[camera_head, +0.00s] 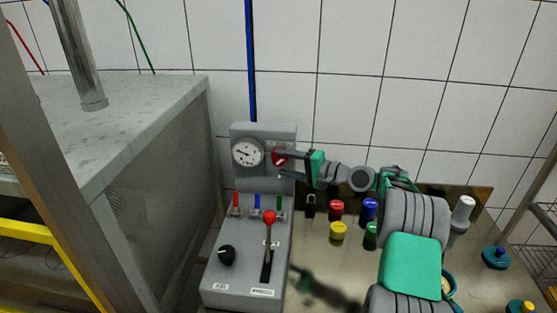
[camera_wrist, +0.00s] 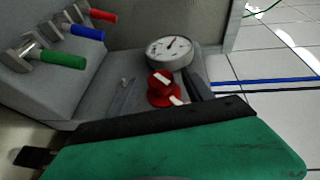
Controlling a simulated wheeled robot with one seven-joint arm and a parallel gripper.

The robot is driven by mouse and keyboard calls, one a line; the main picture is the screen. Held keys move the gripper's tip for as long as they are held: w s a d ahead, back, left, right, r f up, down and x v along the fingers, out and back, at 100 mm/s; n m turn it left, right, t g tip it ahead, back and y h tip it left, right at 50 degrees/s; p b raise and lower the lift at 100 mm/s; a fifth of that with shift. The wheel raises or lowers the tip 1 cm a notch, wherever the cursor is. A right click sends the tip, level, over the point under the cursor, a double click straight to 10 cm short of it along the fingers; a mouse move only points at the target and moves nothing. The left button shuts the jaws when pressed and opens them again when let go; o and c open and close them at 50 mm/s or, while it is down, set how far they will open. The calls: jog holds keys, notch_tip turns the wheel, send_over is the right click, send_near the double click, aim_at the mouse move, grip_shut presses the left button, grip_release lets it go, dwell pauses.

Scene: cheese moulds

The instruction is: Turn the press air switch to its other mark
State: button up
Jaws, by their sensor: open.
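A red round switch (camera_head: 278,157) with a white bar sits on the upright back of the grey control box (camera_head: 235,184), right of a gauge. In the wrist view the red switch (camera_wrist: 160,84) shows its white bar slanting, with a second white mark beside it. My gripper (camera_head: 283,164) is open at this switch, its dark fingers reaching it from the right. A black knob (camera_head: 227,255) and a red-topped lever (camera_head: 269,217) are on the box's lower sloping face.
The white gauge (camera_head: 247,153) is beside the switch. Red, blue and green valve handles (camera_head: 257,204) stick out below it. Several coloured pots (camera_head: 337,210) stand on the bench to the right. A grey cabinet (camera_head: 160,170) rises at left.

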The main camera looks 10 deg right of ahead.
jog(key=x, duration=0.2)
jog(key=shift+w+a+f, duration=0.1)
jog(key=shift+w+a, duration=0.1)
grip_shut()
dwell(0.5)
